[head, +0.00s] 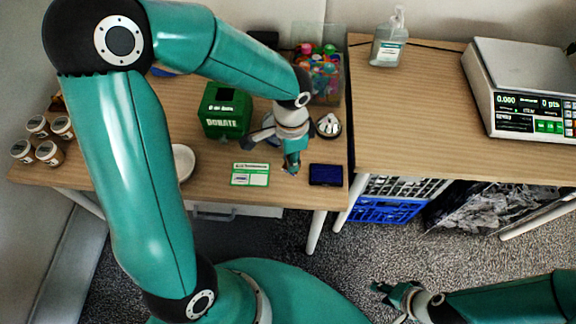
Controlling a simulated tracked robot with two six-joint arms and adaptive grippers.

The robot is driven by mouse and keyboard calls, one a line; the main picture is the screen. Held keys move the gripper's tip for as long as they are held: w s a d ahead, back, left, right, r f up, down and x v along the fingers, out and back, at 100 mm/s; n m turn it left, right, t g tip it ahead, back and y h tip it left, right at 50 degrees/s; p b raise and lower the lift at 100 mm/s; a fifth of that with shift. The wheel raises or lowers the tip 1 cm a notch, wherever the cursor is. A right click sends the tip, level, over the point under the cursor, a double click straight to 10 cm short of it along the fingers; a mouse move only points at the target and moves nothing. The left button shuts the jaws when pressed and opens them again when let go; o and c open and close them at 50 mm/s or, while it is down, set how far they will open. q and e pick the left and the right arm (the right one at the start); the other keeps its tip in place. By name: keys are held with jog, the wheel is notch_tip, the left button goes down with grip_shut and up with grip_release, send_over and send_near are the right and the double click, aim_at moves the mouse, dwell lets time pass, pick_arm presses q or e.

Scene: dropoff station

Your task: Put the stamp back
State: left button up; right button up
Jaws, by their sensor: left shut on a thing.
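My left gripper (291,168) points down near the front of the left table, between a green-and-white card (250,174) and a dark blue pad (326,175). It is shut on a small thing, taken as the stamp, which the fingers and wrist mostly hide. I cannot tell whether the stamp touches the table. The pad lies flat near the table's front right corner. My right gripper (396,300) is low at the bottom right, over the floor, open and empty.
A green donation box (226,110) stands behind the card. A dark bowl of white items (329,125) is behind the pad. A clear bin of colourful things (320,75) stands at the back. Several jars (47,152) are far left. A scale (520,88) and sanitizer bottle (389,42) are right.

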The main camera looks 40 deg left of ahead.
pick_arm(q)
jog(key=shift+f+b, duration=0.3)
jog(key=shift+f, duration=2.1)
jog(key=o, duration=0.5)
jog(key=shift+f, duration=0.15)
jog(key=shift+c, duration=0.2)
jog(key=o, duration=0.5)
jog(key=shift+c, duration=0.2)
jog(key=shift+r, duration=0.4)
notch_tip(320, 180, up, 12)
jog(key=shift+a+f+p, duration=0.1)
jog(key=shift+f+p, duration=0.1)
jog(key=shift+p, duration=0.45)
